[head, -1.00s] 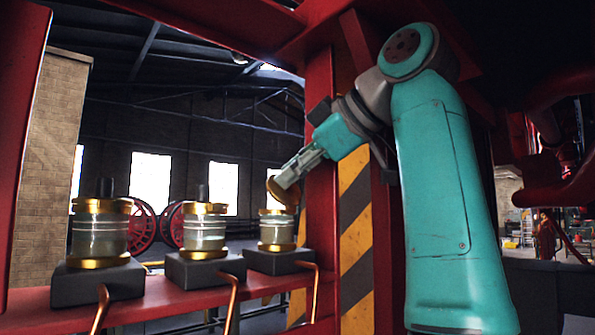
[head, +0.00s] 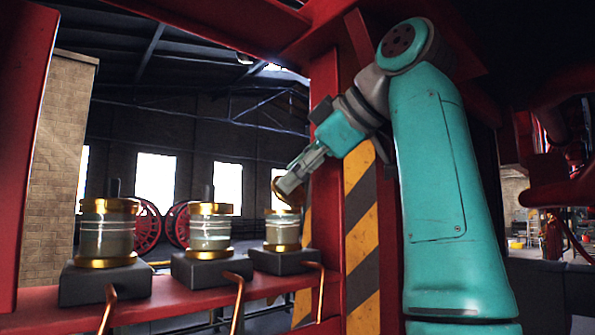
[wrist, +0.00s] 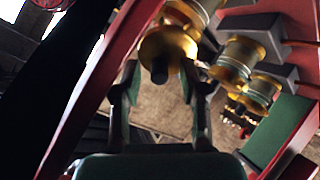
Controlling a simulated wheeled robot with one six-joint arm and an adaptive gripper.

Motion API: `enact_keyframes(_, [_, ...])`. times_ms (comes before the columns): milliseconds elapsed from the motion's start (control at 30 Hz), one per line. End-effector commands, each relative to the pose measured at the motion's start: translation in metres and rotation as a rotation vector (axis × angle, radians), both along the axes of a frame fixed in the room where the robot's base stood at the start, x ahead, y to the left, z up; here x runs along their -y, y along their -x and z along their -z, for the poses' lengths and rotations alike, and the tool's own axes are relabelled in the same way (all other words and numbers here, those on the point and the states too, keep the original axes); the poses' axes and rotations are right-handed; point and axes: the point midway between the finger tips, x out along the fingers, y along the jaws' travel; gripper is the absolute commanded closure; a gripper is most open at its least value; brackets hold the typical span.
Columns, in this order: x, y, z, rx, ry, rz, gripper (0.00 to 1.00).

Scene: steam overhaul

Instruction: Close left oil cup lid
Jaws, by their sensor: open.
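Three brass-and-glass oil cups stand in a row in the head view: one at left (head: 107,236), one in the middle (head: 209,228) and one at right (head: 283,232). The left and middle cups have shut lids with dark knobs. The right cup's brass lid (head: 287,190) stands open and tilted. My gripper (head: 292,178) is beside this open lid. In the wrist view the open lid (wrist: 172,48) faces me. Its dark knob (wrist: 159,71) lies between the spread fingers of my gripper (wrist: 160,76). I cannot tell whether either finger touches it.
The cups sit on dark blocks on a red beam (head: 190,296), with copper pipes (head: 236,303) at the front. A red post with a yellow-and-black striped panel (head: 361,235) stands close right of the right cup, near my arm.

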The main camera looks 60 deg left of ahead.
Motion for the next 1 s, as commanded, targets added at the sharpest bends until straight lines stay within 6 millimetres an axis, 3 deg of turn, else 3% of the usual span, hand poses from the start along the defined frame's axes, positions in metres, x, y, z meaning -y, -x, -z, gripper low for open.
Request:
enact_keyframes(267, [0.017, -0.005, -0.01, 0.002, -0.001, 0.003, 0.57])
enact_keyframes(700, [0.084, -0.021, -0.051, 0.0, -0.003, 0.001, 0.57])
enact_keyframes(1000, [0.1, -0.025, -0.06, -0.003, -0.008, -0.001, 0.57])
